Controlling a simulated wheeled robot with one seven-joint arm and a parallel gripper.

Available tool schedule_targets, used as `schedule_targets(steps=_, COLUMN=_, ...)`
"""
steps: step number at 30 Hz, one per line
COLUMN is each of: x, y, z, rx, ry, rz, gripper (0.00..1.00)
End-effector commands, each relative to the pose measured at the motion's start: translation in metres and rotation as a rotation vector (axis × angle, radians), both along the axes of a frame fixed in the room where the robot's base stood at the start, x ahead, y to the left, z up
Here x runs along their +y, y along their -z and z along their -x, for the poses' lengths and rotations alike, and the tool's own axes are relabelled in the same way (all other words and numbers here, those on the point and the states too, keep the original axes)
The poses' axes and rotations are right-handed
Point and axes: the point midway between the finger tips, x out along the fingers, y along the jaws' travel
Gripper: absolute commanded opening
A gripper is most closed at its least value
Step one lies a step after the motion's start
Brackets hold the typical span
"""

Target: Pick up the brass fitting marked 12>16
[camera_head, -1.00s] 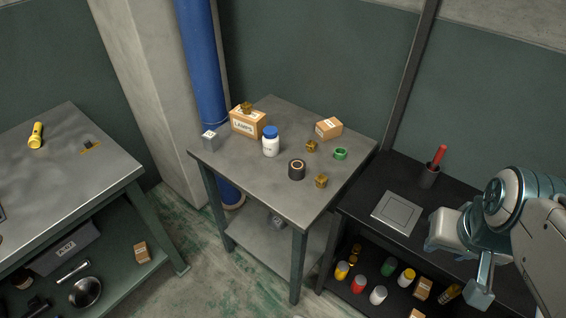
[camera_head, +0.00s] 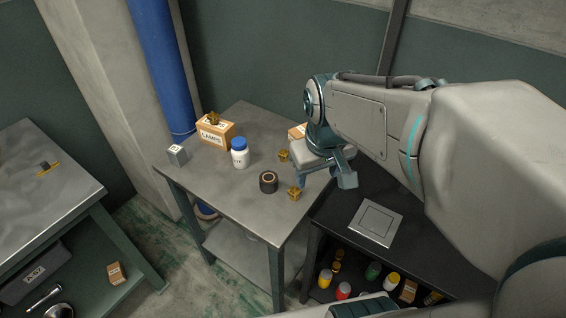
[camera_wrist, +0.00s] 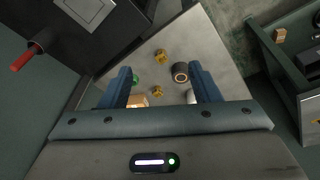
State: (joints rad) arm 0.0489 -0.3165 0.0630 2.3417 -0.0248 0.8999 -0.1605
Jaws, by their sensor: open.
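Three small brass fittings show in the head view; their markings are too small to read. One fitting (camera_head: 294,193) is near the front right edge of the grey table, one (camera_head: 284,155) is farther back, and one (camera_head: 214,118) sits on the LAMPS box. The two loose ones also show in the wrist view, the front one (camera_wrist: 160,56) and the back one (camera_wrist: 158,91). My gripper (camera_head: 325,172) is open and empty above the table's right side. In the wrist view its blue fingers (camera_wrist: 160,72) stand apart, with both loose fittings seen between them, clear of the jaws.
On the table (camera_head: 221,186) stand a dark tape roll (camera_head: 268,182), a blue-capped white bottle (camera_head: 239,153), the LAMPS box (camera_head: 215,134) and a grey block (camera_head: 176,154). A green ring (camera_wrist: 135,79) and carton (camera_wrist: 138,101) lie near the fittings. A black bench (camera_head: 330,212) adjoins on the right.

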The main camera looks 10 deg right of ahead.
Motion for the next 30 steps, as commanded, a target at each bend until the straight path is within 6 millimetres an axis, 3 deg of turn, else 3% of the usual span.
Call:
schedule_targets(steps=6, x=0.002, y=0.028, z=-0.059, rx=0.086, ry=-0.162, rz=0.036, gripper=0.56)
schedule_targets(steps=15, x=0.000, y=0.082, z=-0.130, rx=0.180, ry=-0.366, rz=0.036, gripper=0.56)
schedule_targets(steps=21, x=-0.001, y=0.111, z=-0.158, rx=0.212, ry=-0.454, rz=0.023, gripper=0.56)
schedule_targets(steps=30, x=0.000, y=0.143, z=-0.166, rx=0.226, ry=-0.487, rz=0.015, gripper=0.56)
